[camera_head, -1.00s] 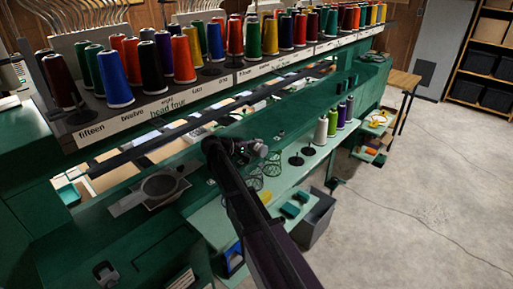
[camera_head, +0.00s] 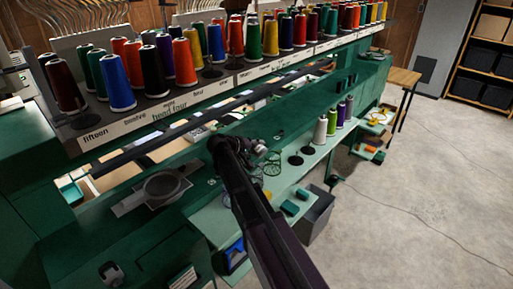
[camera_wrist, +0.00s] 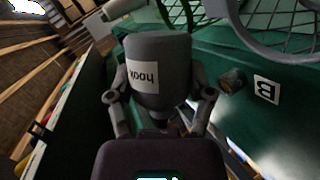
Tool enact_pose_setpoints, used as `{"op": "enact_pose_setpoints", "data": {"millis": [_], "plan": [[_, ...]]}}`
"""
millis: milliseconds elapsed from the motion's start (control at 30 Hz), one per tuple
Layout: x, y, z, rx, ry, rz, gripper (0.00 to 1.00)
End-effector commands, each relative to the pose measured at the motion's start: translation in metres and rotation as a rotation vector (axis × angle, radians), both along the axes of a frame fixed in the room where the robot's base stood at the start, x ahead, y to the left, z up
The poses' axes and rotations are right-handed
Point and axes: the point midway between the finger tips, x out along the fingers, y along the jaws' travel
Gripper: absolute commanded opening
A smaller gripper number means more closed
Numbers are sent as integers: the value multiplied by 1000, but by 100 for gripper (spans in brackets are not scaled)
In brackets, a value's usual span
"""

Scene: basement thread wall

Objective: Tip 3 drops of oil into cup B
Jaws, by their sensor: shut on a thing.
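My gripper (camera_wrist: 160,96) is shut on a grey container (camera_wrist: 158,55), with one finger on each side of it. The container has a white label that seems to read "hook", turned over in the picture. A small dark round cup (camera_wrist: 232,80) is to the right of the container in the wrist view. A white card (camera_wrist: 266,90) marked B is beside the cup on the green surface. The cup and the container are apart in the picture; I cannot tell the height between them. In the head view my gripper (camera_head: 256,148) is over the green machine bed, and the cup cannot be made out.
A wire basket (camera_wrist: 285,22) is close by at the top right of the wrist view. Coloured thread spools (camera_head: 115,80) line the rack above. A round plate (camera_head: 163,186) sits on the bed to the left. A grey bin (camera_head: 316,214) stands on the floor, which is clear at right.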

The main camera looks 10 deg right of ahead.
Motion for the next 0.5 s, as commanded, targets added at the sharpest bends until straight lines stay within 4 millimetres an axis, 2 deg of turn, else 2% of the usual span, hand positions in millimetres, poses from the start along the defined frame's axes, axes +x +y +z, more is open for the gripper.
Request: {"op": "enact_pose_setpoints", "data": {"millis": [33,500], "plan": [[-3,-1,8,26,-38,1,18],[-2,0,31,293,-404,0,18]]}}
